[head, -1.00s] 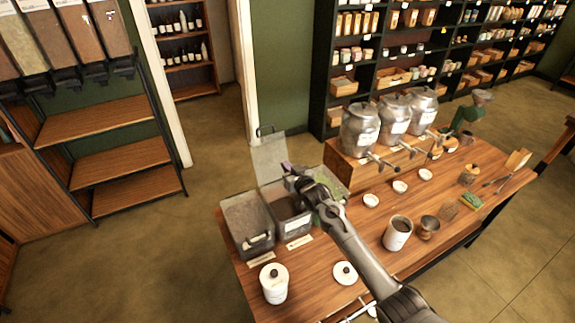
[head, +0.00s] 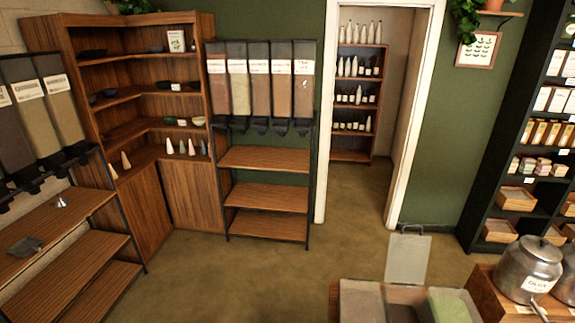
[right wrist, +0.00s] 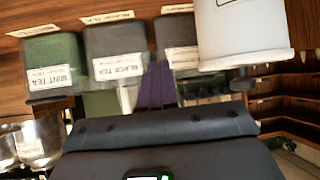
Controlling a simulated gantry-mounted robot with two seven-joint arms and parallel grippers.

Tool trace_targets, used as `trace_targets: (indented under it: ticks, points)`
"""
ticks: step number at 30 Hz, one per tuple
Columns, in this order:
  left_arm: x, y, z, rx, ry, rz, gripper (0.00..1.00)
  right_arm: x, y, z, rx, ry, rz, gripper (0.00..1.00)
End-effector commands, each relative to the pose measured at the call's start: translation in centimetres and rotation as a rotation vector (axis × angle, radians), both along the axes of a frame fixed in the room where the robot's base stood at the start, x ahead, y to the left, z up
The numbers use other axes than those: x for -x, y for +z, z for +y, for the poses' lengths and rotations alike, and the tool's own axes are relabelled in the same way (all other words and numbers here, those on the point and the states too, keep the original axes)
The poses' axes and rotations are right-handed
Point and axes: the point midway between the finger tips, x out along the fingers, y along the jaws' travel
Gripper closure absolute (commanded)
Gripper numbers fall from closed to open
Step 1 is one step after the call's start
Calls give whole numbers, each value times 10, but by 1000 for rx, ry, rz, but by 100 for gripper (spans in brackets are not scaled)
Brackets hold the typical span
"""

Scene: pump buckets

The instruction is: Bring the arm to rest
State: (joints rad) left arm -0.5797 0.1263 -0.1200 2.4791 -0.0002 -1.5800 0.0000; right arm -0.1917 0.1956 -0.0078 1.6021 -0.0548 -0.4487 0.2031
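My right gripper (right wrist: 157,85) shows in the right wrist view as two purple fingers lying side by side, shut with nothing visible between them. The fingers point toward the labelled tea bins: a green mint tea bin (right wrist: 50,62), a dark black tea bin (right wrist: 116,50) and another dark bin (right wrist: 176,38). I cannot tell whether the fingers touch a bin. A white canister (right wrist: 240,35) is close to the camera, right of the fingers. Neither arm nor gripper shows in the head view, and my left gripper is not in view.
In the head view, the bins' tops (head: 360,303) show at the bottom edge, with a grey raised panel (head: 407,258) behind. A metal urn (head: 528,268) stands on a wooden box at the right. Shelving and dispensers (head: 262,85) line the back. The floor (head: 230,285) is open.

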Motion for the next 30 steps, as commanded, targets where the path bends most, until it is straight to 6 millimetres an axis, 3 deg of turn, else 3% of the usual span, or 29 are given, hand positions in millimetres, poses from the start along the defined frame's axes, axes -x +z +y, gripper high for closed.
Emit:
trace_targets:
  ticks: [1, 3, 6, 10, 13, 16, 22, 30]
  points:
    - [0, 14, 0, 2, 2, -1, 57, 36, 12, 22, -6, 19, 63, 100]
    - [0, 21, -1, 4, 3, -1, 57, 77, 27, 45, -9, 40, 149, 100]
    - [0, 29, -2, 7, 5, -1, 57, 126, 59, 72, -10, 68, 265, 100]
    - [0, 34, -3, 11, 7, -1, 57, 170, 111, 94, -5, 99, 385, 100]
    - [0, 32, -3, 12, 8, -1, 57, 187, 148, 101, 8, 122, 443, 100]
    - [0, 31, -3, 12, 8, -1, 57, 202, 169, 100, 28, 138, 505, 100]
    - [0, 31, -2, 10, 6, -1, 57, 224, 167, 96, 57, 153, 627, 100]
    - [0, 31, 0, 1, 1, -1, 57, 227, 166, 95, 67, 162, 648, 100]
